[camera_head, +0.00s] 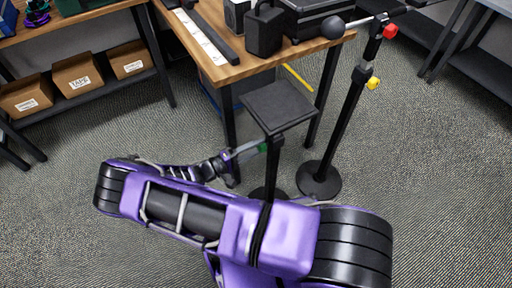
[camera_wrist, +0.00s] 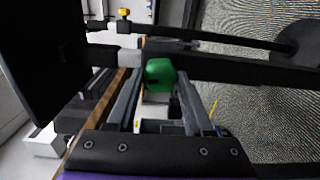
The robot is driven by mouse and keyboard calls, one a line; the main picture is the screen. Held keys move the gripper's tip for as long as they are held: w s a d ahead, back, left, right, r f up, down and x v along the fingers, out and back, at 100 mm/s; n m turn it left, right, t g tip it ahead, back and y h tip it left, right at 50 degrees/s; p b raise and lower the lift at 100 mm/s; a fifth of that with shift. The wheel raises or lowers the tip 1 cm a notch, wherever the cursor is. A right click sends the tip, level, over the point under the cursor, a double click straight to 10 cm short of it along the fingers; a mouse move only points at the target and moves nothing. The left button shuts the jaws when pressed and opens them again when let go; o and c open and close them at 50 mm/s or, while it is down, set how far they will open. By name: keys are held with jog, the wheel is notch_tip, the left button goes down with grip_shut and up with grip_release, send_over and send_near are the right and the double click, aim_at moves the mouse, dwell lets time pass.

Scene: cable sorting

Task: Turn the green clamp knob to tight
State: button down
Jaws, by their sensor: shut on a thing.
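The green clamp knob (camera_wrist: 159,75) sits on a black stand pole just below a square black top plate. In the wrist view it lies between the two fingertips of my gripper (camera_wrist: 160,88), and the fingers are shut on it. In the head view the green knob (camera_head: 264,148) shows small on the pole (camera_head: 273,165) under the black square plate (camera_head: 278,105), with my gripper (camera_head: 256,149) reaching it from the left. The knob's turn position cannot be told.
A second stand with a red knob (camera_head: 390,31) and a yellow knob (camera_head: 373,83) is just right of the pole; its round base (camera_head: 319,181) is on the carpet. A wooden table (camera_head: 225,70) with a black speaker (camera_head: 264,30) is behind. Shelf boxes (camera_head: 77,74) are at left.

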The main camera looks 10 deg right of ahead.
jog(key=shift+m, duration=1.1)
jog(key=shift+c, duration=1.4)
grip_release()
jog(key=v, duration=1.7)
jog(key=shift+a, duration=0.25)
